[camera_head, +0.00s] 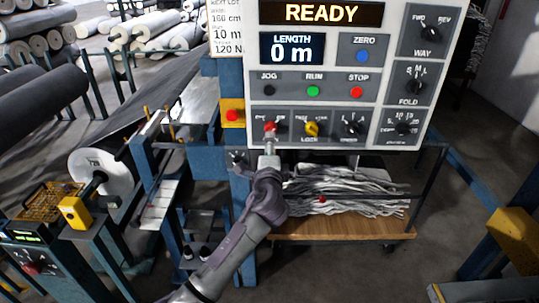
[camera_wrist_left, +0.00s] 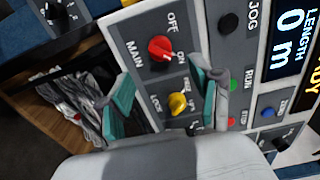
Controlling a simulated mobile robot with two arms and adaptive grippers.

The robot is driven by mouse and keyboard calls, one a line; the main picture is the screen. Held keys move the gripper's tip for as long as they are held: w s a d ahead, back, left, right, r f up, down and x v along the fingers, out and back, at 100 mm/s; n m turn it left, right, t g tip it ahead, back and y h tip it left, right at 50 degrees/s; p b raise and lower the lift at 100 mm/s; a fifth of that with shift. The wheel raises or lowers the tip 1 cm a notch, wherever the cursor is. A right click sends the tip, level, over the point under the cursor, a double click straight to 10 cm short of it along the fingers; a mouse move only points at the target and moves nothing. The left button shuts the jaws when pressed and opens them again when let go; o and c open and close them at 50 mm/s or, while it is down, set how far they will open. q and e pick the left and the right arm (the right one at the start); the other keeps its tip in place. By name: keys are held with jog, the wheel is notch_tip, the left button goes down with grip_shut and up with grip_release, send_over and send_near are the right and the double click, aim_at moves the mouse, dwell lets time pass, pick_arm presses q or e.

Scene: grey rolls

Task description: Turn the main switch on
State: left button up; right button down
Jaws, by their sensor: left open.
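The main switch is a red rotary knob (camera_wrist_left: 161,48) on a dark plate marked MAIN, OFF and ON in the left wrist view. Its handle lies slantwise, and I cannot tell for sure which mark it points to. In the head view the red knob (camera_head: 270,127) sits at the lower left of the white control panel (camera_head: 320,97). My left gripper (camera_wrist_left: 161,78) is open, its teal-padded fingers apart and the knob just beyond their tips. In the head view my left gripper (camera_head: 268,141) is right below the knob and partly covers its plate. My right gripper is not in view.
A yellow LOCK knob (camera_wrist_left: 178,103) is close beside the red knob, near one finger. Green RUN (camera_head: 313,91) and red STOP (camera_head: 356,92) buttons sit above. The display (camera_head: 321,13) reads READY. A red button on a yellow box (camera_head: 232,115) is at left.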

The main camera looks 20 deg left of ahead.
pick_arm(q)
jog(key=shift+v, duration=1.5)
